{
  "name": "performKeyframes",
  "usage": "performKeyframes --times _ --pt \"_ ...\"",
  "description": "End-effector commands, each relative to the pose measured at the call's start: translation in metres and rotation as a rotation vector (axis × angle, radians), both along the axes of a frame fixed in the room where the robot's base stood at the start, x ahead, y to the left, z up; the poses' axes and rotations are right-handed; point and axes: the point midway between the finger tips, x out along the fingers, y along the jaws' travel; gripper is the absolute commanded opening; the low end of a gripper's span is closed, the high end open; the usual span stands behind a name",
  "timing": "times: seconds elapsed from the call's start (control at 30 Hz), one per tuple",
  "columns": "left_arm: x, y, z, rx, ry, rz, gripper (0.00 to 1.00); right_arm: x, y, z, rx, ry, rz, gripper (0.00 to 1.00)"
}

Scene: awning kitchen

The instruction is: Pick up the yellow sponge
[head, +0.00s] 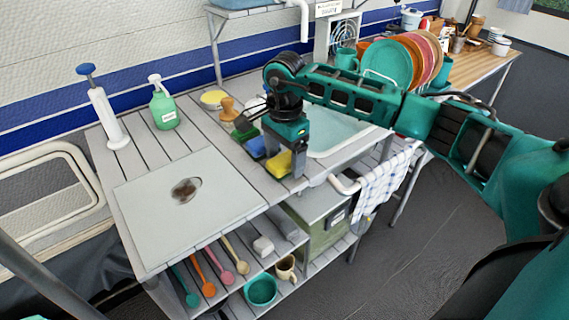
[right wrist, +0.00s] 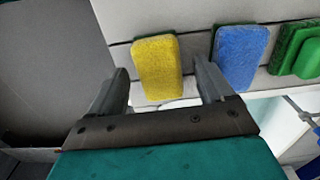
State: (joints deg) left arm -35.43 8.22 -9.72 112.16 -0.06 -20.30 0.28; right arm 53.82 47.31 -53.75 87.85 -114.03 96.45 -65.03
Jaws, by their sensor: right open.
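The yellow sponge (head: 279,163) lies on the grey slatted counter near its front edge, beside the sink. In the right wrist view the yellow sponge (right wrist: 157,68) shows between and just beyond the two fingers. My right gripper (head: 290,168) is open over the counter, with a finger beside the sponge in the head view. It also shows in the right wrist view (right wrist: 163,88), with its jaws apart and nothing gripped. I cannot tell whether a finger touches the sponge. My left gripper is not in view.
The sink (head: 335,137) is to the right. The cutting board (head: 150,220) lies left.

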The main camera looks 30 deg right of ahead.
Motion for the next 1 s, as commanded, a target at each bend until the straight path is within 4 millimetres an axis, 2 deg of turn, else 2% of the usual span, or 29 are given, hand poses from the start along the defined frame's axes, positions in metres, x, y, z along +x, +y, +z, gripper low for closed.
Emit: performKeyframes --times 0.1,0.33,0.9,1.0 --pt "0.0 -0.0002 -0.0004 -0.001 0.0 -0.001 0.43 -0.0003 -0.0001 -0.0097 0.0 0.001 0.0 0.81" --pt "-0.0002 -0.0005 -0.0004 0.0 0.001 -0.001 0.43 0.0 -0.0002 -0.0106 0.0 -0.001 0.0 0.81" --pt "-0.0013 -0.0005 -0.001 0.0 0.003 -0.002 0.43 -0.0001 -0.0001 -0.0102 0.0 0.0 0.0 0.26" --pt "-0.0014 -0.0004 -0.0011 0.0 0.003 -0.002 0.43 -0.0001 -0.0002 -0.0101 0.0 0.0 0.0 0.26"
